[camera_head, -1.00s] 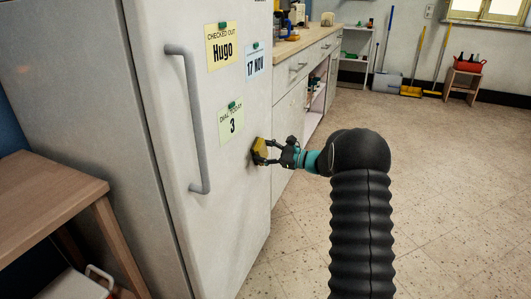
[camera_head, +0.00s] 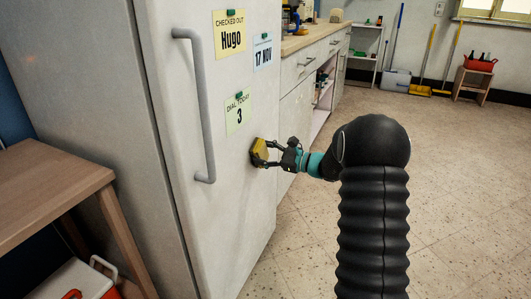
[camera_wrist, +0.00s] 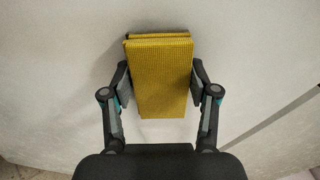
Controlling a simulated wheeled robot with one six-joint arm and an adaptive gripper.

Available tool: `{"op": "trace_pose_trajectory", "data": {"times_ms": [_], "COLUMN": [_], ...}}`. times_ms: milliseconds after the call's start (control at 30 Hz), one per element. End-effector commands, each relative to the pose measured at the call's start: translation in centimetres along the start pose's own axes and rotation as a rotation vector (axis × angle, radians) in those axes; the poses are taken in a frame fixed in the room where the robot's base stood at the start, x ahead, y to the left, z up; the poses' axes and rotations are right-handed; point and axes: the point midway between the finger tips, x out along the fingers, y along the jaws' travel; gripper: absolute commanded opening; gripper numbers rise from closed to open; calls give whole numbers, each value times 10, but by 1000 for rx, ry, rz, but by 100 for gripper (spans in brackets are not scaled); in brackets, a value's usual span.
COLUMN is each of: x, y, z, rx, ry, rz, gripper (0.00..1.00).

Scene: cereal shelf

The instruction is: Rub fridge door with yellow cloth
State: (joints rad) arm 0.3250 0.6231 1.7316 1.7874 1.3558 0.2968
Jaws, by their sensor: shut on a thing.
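The white fridge door (camera_head: 222,180) fills the left middle of the head view, with a grey vertical handle (camera_head: 197,105) on it. My gripper (camera_head: 265,152) is shut on the folded yellow cloth (camera_head: 258,153), low on the door near its right edge. In the wrist view the yellow cloth (camera_wrist: 160,80) sits between the two fingers of my gripper (camera_wrist: 160,88), with the pale door surface (camera_wrist: 60,70) close behind it. The cloth appears to be against the door, but the contact face is hidden.
Notes (camera_head: 238,108) hang on the door above the cloth. A wooden table (camera_head: 45,195) stands at the left, with a red and white cooler (camera_head: 85,285) below. A counter (camera_head: 310,40) runs beyond the fridge. The floor at the right (camera_head: 460,180) is clear.

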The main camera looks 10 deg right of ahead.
Motion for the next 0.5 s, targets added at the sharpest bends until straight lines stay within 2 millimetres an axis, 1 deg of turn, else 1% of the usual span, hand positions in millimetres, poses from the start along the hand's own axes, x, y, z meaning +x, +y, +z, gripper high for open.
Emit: {"op": "trace_pose_trajectory", "data": {"times_ms": [167, 500], "x": [0, 4], "y": [4, 27], "z": [2, 13], "rx": [0, -1], "ry": [0, -1], "rz": [0, 1], "gripper": [27, 27]}}
